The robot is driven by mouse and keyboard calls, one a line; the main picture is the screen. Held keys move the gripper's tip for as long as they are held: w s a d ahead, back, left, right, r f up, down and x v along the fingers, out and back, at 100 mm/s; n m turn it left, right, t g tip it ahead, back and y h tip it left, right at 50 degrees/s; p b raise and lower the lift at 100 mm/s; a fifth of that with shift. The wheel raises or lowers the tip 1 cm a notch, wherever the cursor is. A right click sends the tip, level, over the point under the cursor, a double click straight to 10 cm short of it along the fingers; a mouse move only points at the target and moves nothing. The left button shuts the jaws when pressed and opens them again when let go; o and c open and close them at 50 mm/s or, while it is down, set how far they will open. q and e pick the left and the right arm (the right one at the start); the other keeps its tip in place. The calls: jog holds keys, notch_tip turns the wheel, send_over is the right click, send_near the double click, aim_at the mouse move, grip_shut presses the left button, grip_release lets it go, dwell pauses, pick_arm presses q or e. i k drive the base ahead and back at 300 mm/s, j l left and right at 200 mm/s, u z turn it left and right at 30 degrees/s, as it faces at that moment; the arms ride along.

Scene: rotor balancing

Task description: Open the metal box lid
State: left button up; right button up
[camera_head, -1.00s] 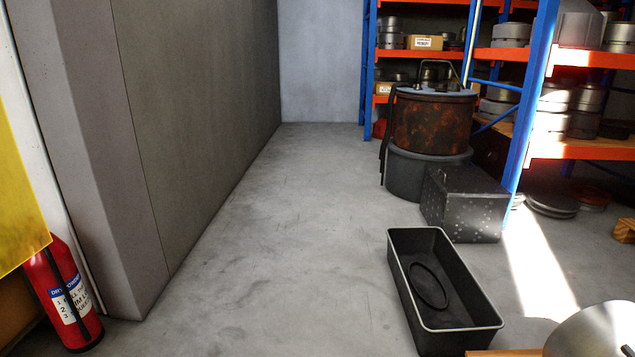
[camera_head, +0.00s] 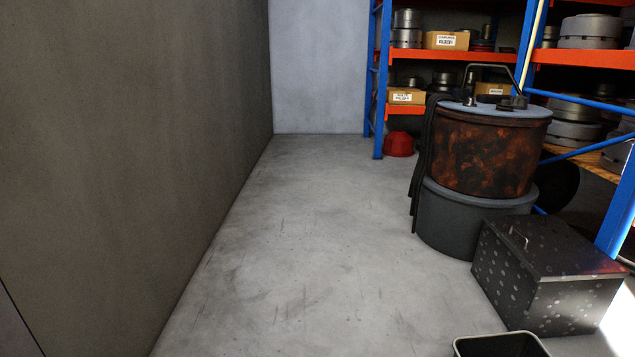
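The metal box (camera_head: 548,277) stands on the floor at the lower right. It is dark with pale spots, and its lid (camera_head: 545,246) is down on it. A small metal handle (camera_head: 518,238) sits on the lid near its left edge. Neither of my grippers is in view.
A rusty drum (camera_head: 484,155) on a grey tub (camera_head: 470,218) stands just behind the box, with a dark hose down its left side. A black tray (camera_head: 500,345) is cut off at the bottom edge. Shelving (camera_head: 450,56) lines the right. The floor (camera_head: 310,240) is clear beside the left wall (camera_head: 120,150).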

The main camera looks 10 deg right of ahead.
aim_at(550, 250)
jog(key=i+l+z, duration=0.2)
jog(key=i, duration=0.6)
jog(key=i+j+z, duration=0.2)
jog(key=i, duration=0.55)
jog(key=i+j+z, duration=0.15)
jog(key=i, duration=0.65)
jog(key=i+l+z, duration=0.2)
jog(key=i+z, duration=1)
jog(key=i+j+z, duration=0.4)
jog(key=i+z, duration=0.2)
jog(key=i, duration=0.25)
